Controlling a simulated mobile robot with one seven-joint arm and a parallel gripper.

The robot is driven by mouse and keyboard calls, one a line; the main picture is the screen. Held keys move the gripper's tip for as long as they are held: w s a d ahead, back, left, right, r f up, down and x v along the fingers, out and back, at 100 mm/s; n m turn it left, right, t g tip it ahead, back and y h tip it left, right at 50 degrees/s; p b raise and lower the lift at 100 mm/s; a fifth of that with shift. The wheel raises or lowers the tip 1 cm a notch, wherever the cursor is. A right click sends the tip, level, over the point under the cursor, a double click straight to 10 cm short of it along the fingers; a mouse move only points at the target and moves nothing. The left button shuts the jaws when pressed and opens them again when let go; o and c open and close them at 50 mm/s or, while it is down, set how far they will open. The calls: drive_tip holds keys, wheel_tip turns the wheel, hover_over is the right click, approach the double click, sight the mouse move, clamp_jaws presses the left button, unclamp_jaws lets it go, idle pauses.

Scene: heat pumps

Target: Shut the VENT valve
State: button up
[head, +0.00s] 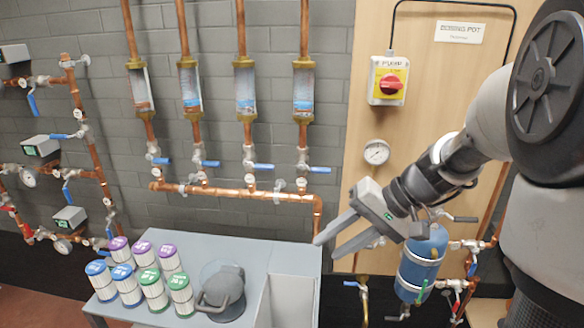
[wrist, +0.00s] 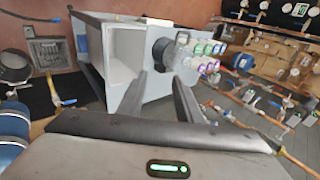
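No label reading VENT is legible, so I cannot tell which valve it is. The blue dosing pot (head: 418,268) hangs low on the wooden panel, partly behind my arm. A dark lever (head: 460,218) sticks out at its top right, and a green handle (head: 424,291) is at its lower front. A small valve (head: 375,243) is left of the pot, close behind my gripper. My gripper (head: 326,248) is open and empty, left of the pot, fingers pointing down-left.
A grey table (head: 195,245) with several filter cartridges (head: 145,275) and a dark round item (head: 222,288) stands at left. Copper pipes with blue-lever valves (head: 255,166) line the brick wall. A red pump switch (head: 391,84) and a gauge (head: 377,152) are on the panel.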

drive_tip(key=w+d+f+m+t+y+b, duration=0.1)
drive_tip(key=w+d+f+m+t+b, duration=0.35)
drive_tip(key=d+f, duration=0.7)
drive_tip(key=w+d+f+m+t+y+b, duration=0.1)
drive_tip(key=w+d+f+m+t+b, duration=0.1)
drive_tip(key=w+d+f+m+t, duration=0.7)
drive_tip(key=w+a+f+n, duration=0.1)
drive_tip(key=w, duration=0.2)
drive_tip(key=w+a+f+n+g, duration=0.1)
drive_tip(key=w+a, duration=0.1)
drive_tip(key=w, duration=0.1)
drive_tip(key=w+a+f+n+g, duration=0.1)
drive_tip(key=w+a, duration=0.1)
drive_tip(key=w, duration=0.1)
drive_tip(key=shift+w+a+f+g+b, duration=0.1)
drive_tip(key=shift+w+f+g+b, duration=0.15)
drive_tip(key=shift+w+b, duration=0.15)
clamp_jaws()
